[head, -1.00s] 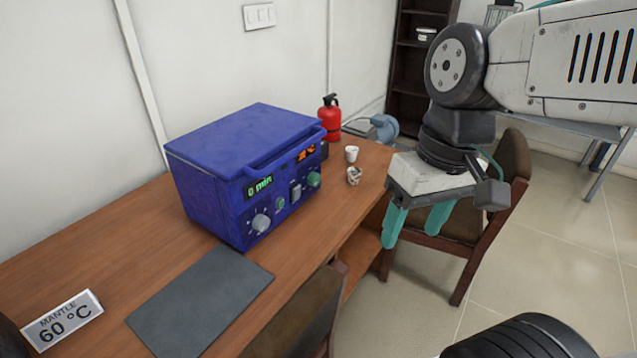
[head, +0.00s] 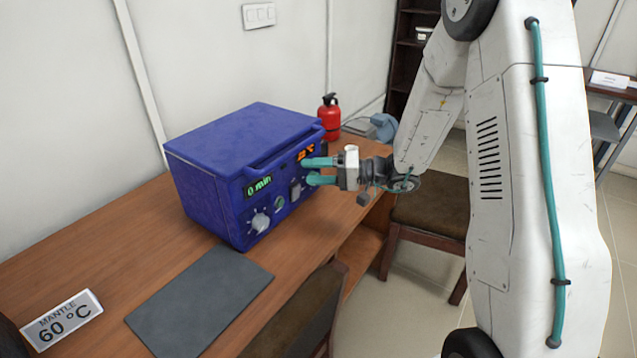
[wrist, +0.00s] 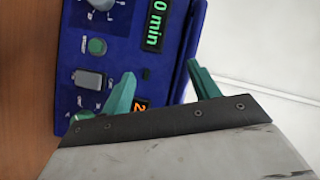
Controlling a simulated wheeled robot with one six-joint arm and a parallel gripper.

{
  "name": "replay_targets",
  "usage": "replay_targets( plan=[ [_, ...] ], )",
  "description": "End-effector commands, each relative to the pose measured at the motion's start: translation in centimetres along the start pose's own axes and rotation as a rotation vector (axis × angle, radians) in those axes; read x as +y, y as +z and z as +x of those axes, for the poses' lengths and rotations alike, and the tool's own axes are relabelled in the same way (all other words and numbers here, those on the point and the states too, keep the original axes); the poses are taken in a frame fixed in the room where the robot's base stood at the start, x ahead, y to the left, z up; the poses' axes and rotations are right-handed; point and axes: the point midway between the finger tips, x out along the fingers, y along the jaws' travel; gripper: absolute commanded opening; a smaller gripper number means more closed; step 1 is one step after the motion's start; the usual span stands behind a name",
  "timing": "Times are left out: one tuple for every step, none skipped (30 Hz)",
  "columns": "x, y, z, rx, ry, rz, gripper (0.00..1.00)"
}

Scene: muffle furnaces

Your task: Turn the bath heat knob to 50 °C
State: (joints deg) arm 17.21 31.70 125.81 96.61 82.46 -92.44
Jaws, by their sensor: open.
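The blue bath unit (head: 240,150) stands on the wooden desk, with a green "0 min" display (head: 258,186) and an orange temperature display (head: 306,153) on its front. A grey knob (head: 260,223) sits under the green display. A green knob at the right end of the panel is now hidden behind my gripper (head: 318,171) in the head view. My gripper is open and empty, its teal fingers pointing at that end of the panel. In the wrist view, one finger of my gripper (wrist: 163,88) overlaps the panel near the orange display (wrist: 141,103). Contact cannot be told.
A red extinguisher (head: 329,117) stands behind the unit. Chairs (head: 425,230) stand at the desk's front.

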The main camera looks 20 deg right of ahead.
Motion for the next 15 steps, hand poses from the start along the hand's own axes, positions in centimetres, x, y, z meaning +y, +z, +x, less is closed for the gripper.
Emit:
replay_targets(
  plan=[
    [3.0, -0.7, -0.5, 0.077, 0.010, -0.004, 0.61],
    [4.6, -1.3, -0.8, 0.126, 0.018, -0.017, 0.61],
    [6.5, -1.9, -1.3, 0.186, 0.033, -0.034, 0.61],
    [8.0, -2.2, -1.7, 0.228, 0.047, -0.047, 0.61],
    [9.3, -2.5, -2.1, 0.266, 0.062, -0.059, 0.61],
    [11.0, -2.8, -2.7, 0.313, 0.082, -0.074, 0.61],
    [12.1, -3.0, -3.1, 0.343, 0.097, -0.084, 0.61],
    [13.1, -3.1, -3.4, 0.369, 0.112, -0.094, 0.61],
    [14.2, -3.2, -3.9, 0.399, 0.129, -0.106, 0.61],
    [14.8, -3.3, -4.1, 0.416, 0.140, -0.113, 0.61],
    [15.4, -3.3, -4.4, 0.432, 0.150, -0.119, 0.61],
    [15.9, -3.4, -4.6, 0.445, 0.160, -0.125, 0.61],
    [16.2, -3.4, -4.7, 0.454, 0.166, -0.129, 0.61],
    [16.4, -3.5, -4.7, 0.458, 0.169, -0.131, 0.61],
    [16.6, -3.6, -4.5, 0.461, 0.171, -0.134, 0.61]
  ],
)
